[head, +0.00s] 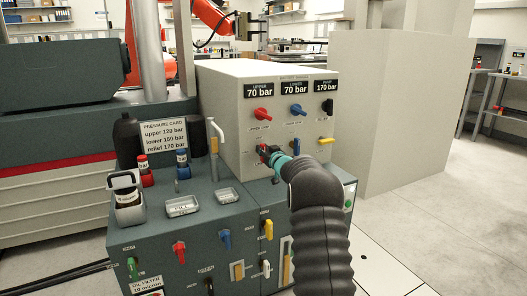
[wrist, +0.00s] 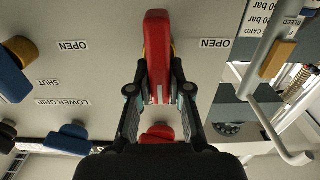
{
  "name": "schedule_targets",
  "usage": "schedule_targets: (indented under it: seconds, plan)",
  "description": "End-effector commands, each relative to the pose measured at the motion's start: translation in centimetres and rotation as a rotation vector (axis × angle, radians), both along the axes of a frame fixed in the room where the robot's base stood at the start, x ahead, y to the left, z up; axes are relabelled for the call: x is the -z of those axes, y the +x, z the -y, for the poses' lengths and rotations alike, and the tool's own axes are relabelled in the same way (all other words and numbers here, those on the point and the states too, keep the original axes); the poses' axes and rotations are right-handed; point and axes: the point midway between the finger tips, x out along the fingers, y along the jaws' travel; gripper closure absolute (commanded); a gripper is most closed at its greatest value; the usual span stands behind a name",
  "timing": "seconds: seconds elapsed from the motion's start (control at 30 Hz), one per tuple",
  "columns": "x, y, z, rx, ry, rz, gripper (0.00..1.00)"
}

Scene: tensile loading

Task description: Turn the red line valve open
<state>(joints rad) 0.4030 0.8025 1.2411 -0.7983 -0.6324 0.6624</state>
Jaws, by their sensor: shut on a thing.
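The red line valve's lever (wrist: 158,50) stands out from the pale front of the control box (head: 225,110). In the wrist view it runs upright in the picture, between my fingers, with an OPEN label beside its right side. My gripper (wrist: 158,98) is shut on this red lever, one finger on each side. In the head view my gripper (head: 271,154) is at the box's lower left, under the red upper-grip knob (head: 263,114). My gripper and arm hide most of the lever and its labels there.
A blue lever (head: 296,146) and a yellow lever (head: 326,140) sit to the right on the same panel. The dark cabinet (head: 215,212) below carries several coloured handles. Open floor lies at right.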

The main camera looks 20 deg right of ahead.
Motion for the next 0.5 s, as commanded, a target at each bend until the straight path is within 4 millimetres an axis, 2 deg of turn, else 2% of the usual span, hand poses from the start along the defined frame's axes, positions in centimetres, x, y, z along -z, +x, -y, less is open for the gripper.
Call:
schedule_targets:
  seconds: [0.27, 0.5]
  plan:
    - [0.36, 0.00, -0.34, 0.000, -0.156, 0.006, 1.00]
    - [0.52, -0.03, -0.75, 0.000, -0.375, 0.015, 1.00]
